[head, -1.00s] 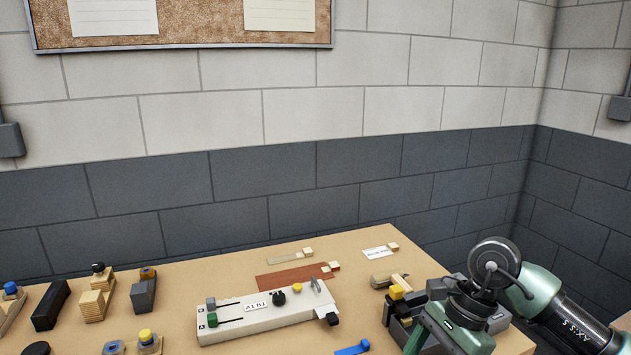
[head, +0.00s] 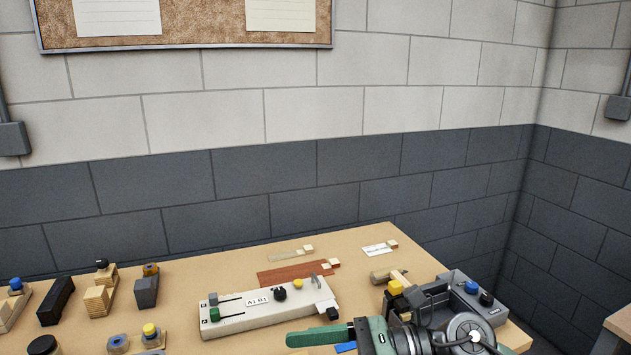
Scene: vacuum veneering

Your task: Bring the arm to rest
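My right arm (head: 470,335) comes in at the bottom right, in front of the table's near right part. A green part of it (head: 320,336) reaches left, in front of the white control box's lower right. I cannot make out two separate fingertips, so whether the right gripper is open or shut is unclear. No held object shows. My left arm and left gripper are out of view.
The table (head: 230,270) bears a white control box (head: 265,305), a reddish-brown sheet (head: 295,272), and a grey caddy (head: 468,292) close behind my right arm. Several blocks and capped jars stand at the left, including a black block (head: 56,300). A blue item (head: 346,348) is partly hidden by my arm.

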